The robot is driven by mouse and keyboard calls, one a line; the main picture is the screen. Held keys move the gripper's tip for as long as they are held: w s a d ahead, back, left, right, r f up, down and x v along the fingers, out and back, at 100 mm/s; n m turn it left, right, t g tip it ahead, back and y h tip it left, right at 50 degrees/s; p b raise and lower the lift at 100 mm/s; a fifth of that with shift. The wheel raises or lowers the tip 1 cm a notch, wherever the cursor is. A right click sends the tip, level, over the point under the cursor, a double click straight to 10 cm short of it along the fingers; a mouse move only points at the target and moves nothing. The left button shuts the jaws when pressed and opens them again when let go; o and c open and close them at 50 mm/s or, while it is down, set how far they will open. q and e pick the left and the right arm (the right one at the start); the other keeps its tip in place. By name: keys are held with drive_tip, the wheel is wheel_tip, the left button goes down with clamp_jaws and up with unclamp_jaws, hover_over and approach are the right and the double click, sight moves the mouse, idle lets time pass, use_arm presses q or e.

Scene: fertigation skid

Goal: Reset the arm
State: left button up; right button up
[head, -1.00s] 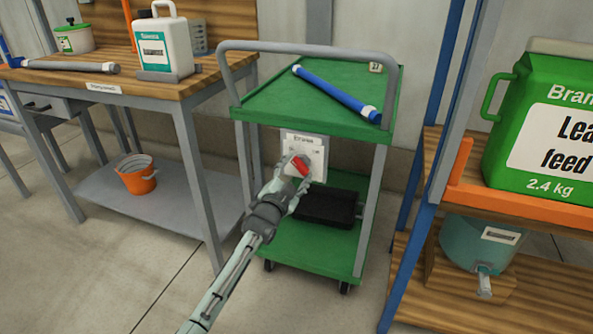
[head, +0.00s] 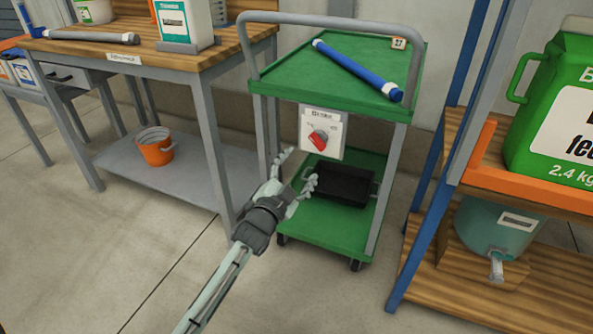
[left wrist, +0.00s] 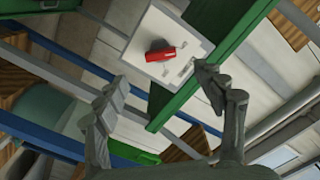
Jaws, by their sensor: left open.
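A white switch box (head: 333,124) with a red rotary knob (head: 318,140) is mounted on the front of the green cart, under its top shelf. The knob is tilted from upright in the head view. In the left wrist view the white box (left wrist: 188,38) and the red knob (left wrist: 161,53) lie ahead, just beyond the fingers. My left gripper (head: 298,168) is open and empty, in front of and a little below the knob, apart from it. Its spread fingers also show in the left wrist view (left wrist: 160,76). My right gripper is in neither view.
The green cart (head: 345,66) carries a blue tube (head: 355,69) on top and a black tray (head: 340,185) below. A workbench (head: 165,62) with an orange bucket (head: 155,148) underneath stands left. Shelving with a green jug (head: 545,105) stands right. Floor in front is clear.

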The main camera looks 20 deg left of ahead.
use_arm(q)
drive_tip(key=shift+s, duration=0.75)
drive_tip(key=shift+a+f, duration=0.1)
drive_tip(key=s+a+f+n+g+y, duration=0.25)
drive_tip(key=s+f+n+g, duration=0.4)
drive_tip(key=s+f, duration=0.95)
drive_tip(key=s+f+g, duration=0.3)
drive_tip(key=s+g, duration=0.1)
drive_tip(key=s, duration=0.4)
drive_tip(key=s+f+n+g+p, duration=0.1)
drive_tip(key=s+f+g, duration=0.2)
drive_tip(key=s, duration=0.6)
drive_tip(key=shift+a+g, duration=0.4)
drive_tip(key=shift+g, duration=0.25)
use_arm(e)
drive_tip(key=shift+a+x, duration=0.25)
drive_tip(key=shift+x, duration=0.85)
use_arm(q)
drive_tip(key=shift+s+f, duration=0.1)
